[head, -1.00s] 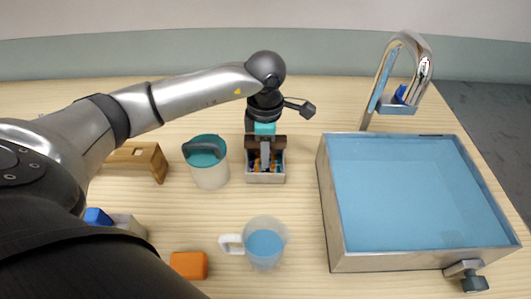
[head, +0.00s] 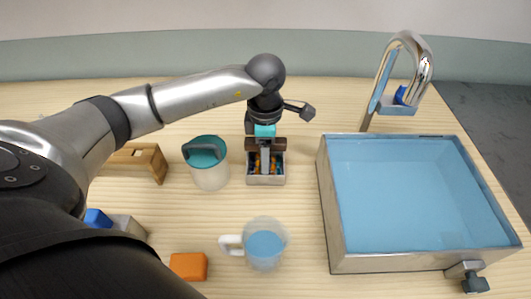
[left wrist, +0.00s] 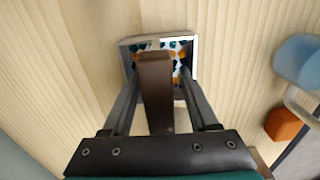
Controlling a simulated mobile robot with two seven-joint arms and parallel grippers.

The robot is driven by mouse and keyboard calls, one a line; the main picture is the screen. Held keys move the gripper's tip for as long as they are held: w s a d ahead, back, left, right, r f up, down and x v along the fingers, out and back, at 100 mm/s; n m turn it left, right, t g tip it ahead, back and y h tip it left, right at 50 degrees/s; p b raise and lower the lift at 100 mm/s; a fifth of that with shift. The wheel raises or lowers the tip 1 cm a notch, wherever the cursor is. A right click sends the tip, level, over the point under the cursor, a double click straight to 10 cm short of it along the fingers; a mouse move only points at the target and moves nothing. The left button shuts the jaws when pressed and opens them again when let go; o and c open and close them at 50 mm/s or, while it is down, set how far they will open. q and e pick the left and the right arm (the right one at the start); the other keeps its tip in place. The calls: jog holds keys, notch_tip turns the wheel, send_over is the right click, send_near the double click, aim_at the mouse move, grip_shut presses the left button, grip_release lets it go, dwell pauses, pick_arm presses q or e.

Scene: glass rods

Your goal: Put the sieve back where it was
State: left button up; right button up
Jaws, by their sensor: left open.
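A small pale square box (head: 265,180) stands on the table, with orange, blue and dark pieces inside. A dark brown bar (head: 279,144) reaches across its far part; I take this bar to be the sieve's handle, but the sieve's body is not clear. My left gripper (head: 265,163) points down over the box. In the left wrist view, its two grey fingers (left wrist: 160,82) are apart, one on each side of the brown bar (left wrist: 155,95), with gaps visible. The box (left wrist: 192,50) lies beyond the bar, which hides part of it. My right gripper is not in view.
A handled cup (head: 264,249) and orange block (head: 189,266) are nearer. A wooden stand (head: 150,155) is left. A blue basin (head: 345,250) with a tap (head: 424,65) is right.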

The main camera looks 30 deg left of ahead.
pick_arm(q)
notch_tip(320, 180, up, 12)
jog(key=shift+r+p, duration=0.1)
jog(key=shift+p, duration=0.6)
